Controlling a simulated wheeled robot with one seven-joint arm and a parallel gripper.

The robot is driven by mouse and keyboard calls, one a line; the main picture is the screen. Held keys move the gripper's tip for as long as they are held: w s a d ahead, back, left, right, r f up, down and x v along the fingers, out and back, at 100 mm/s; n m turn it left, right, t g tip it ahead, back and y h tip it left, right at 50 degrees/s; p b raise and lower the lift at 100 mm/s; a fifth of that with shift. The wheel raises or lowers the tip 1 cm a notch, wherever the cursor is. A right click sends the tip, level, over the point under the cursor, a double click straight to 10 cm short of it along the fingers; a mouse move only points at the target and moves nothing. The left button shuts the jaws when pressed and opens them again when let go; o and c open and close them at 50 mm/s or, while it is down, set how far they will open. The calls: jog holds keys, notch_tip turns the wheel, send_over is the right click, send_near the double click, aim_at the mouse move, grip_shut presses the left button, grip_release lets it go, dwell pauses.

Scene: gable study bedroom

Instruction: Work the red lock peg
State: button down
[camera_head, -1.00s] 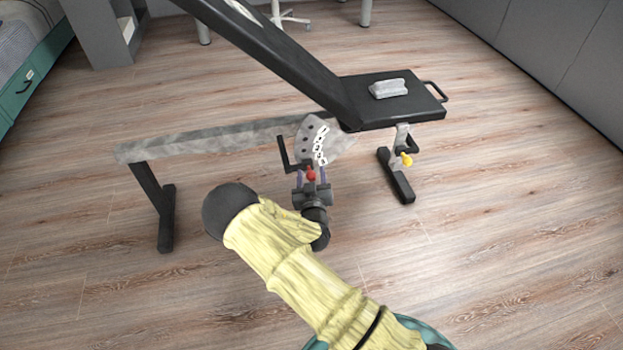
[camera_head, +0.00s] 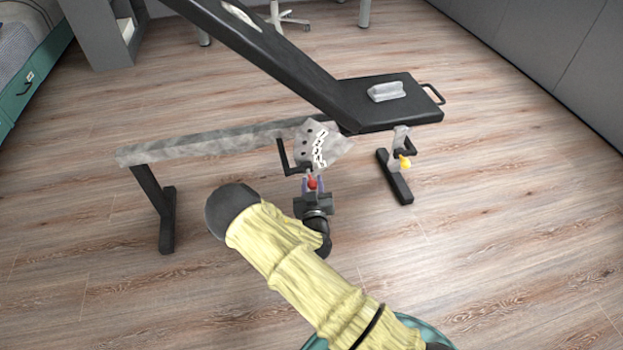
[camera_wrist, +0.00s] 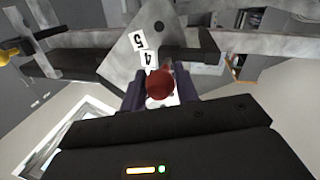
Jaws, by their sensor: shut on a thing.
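The red lock peg (camera_head: 312,183) has a round red knob and sits just below the grey holed plate (camera_head: 334,148) of the bench. In the wrist view the red knob (camera_wrist: 159,84) lies between my fingers, in front of the plate with its number labels "5" and "4". My gripper (camera_head: 312,188) is shut on the red lock peg; the gripper also shows in the wrist view (camera_wrist: 161,92). The peg's shaft is hidden, so I cannot tell how deep it sits in the plate.
The black bench backrest (camera_head: 265,55) slopes up to the left, and its seat (camera_head: 380,110) carries a small grey block (camera_head: 386,91). A yellow knob (camera_head: 404,162) is on the right support. A grey beam (camera_head: 220,142) runs left. Open wooden floor surrounds the bench.

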jog(key=c, duration=1.1)
grip_release()
jog(key=s+d+p, duration=0.1)
jog(key=s+p, duration=0.5)
jog(key=s, duration=1.1)
jog(key=shift+s+d, duration=0.2)
jog(key=shift+d, duration=0.05)
jog(key=shift+w+p, duration=0.1)
jog(key=shift+p, duration=0.2)
